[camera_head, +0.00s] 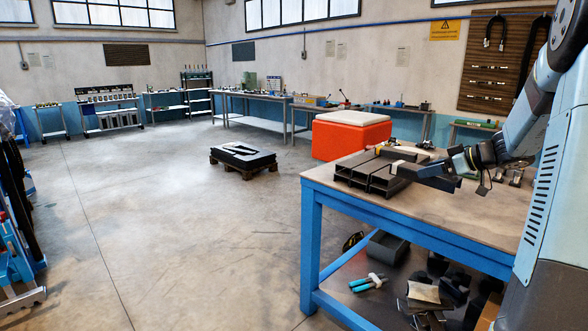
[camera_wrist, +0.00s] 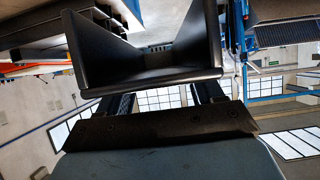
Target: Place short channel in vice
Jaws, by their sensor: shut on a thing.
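My gripper (camera_head: 428,172) is over the workbench at the right of the head view, reaching in from the right. In the wrist view my gripper (camera_wrist: 163,97) is shut on a short dark channel (camera_wrist: 150,76). The channel's open U-shaped end shows, with a flat web and two side walls. I cannot pick out the vice with certainty in either view.
The blue-framed workbench (camera_head: 330,190) has bare wooden top in front of the channels. A red box with a white lid (camera_head: 350,135) stands behind it. A grey bin (camera_head: 388,247) and blue-handled pliers (camera_head: 368,283) lie on the lower shelf. A low pallet (camera_head: 243,158) stands on open floor.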

